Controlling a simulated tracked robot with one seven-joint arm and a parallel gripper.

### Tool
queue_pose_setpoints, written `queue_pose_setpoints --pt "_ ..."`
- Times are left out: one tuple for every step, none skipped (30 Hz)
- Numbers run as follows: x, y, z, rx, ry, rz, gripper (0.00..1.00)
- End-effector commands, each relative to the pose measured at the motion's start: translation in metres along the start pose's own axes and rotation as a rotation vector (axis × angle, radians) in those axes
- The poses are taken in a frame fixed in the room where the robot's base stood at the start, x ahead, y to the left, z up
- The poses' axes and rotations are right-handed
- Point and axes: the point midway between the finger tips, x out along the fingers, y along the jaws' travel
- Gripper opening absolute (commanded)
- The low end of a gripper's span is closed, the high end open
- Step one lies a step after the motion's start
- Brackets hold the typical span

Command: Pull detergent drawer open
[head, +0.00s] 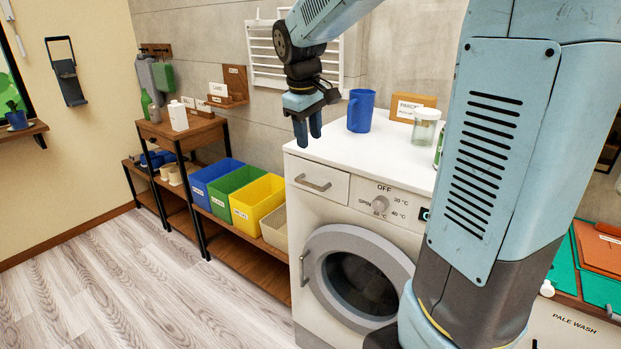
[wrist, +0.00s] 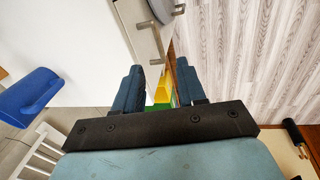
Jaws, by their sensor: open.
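The detergent drawer (head: 335,186) is at the upper left of the white washing machine's front (head: 300,230) in the head view. It looks shut, flush with the panel, and has a grey bar handle (head: 313,184). The handle also shows in the wrist view (wrist: 150,27), beyond the fingertips. My gripper (head: 308,138) is open and empty, fingers pointing down, above and near the machine's top left front edge. It is apart from the handle. In the wrist view, my gripper (wrist: 160,68) shows a clear gap between the fingers.
On the machine's top stand a blue mug (head: 361,110), a parcel box (head: 408,106) and a glass jar (head: 425,128). Colored bins (head: 257,200) stand left. The floor in front is clear.

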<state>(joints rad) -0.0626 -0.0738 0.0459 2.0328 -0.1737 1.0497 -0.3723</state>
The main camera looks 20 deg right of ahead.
Motion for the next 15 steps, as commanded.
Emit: queue_pose_setpoints --pt "0.006 0.003 -0.009 -0.021 -0.014 -0.002 0.40" --pt "0.008 0.004 -0.013 -0.033 -0.019 -0.002 0.40" --pt "0.011 0.005 -0.017 -0.046 -0.027 -0.003 0.40" --pt "0.013 0.006 -0.020 -0.054 -0.031 -0.003 0.40" --pt "0.014 0.007 -0.022 -0.060 -0.034 -0.004 0.40" --pt "0.016 0.008 -0.025 -0.068 -0.038 -0.004 0.40" --pt "0.017 0.008 -0.026 -0.072 -0.040 -0.005 0.40" --pt "0.018 0.009 -0.027 -0.075 -0.042 -0.005 0.40" --pt "0.020 0.009 -0.027 -0.077 -0.043 -0.005 0.40" --pt "0.021 0.009 -0.028 -0.078 -0.044 -0.005 0.40" --pt "0.024 0.009 -0.028 -0.079 -0.045 -0.005 0.40" --pt "0.027 0.009 -0.027 -0.079 -0.045 -0.006 0.40" --pt "0.031 0.009 -0.027 -0.078 -0.046 -0.006 0.40" --pt "0.035 0.009 -0.027 -0.078 -0.046 -0.006 0.40" --pt "0.041 0.009 -0.026 -0.078 -0.047 -0.007 0.40"
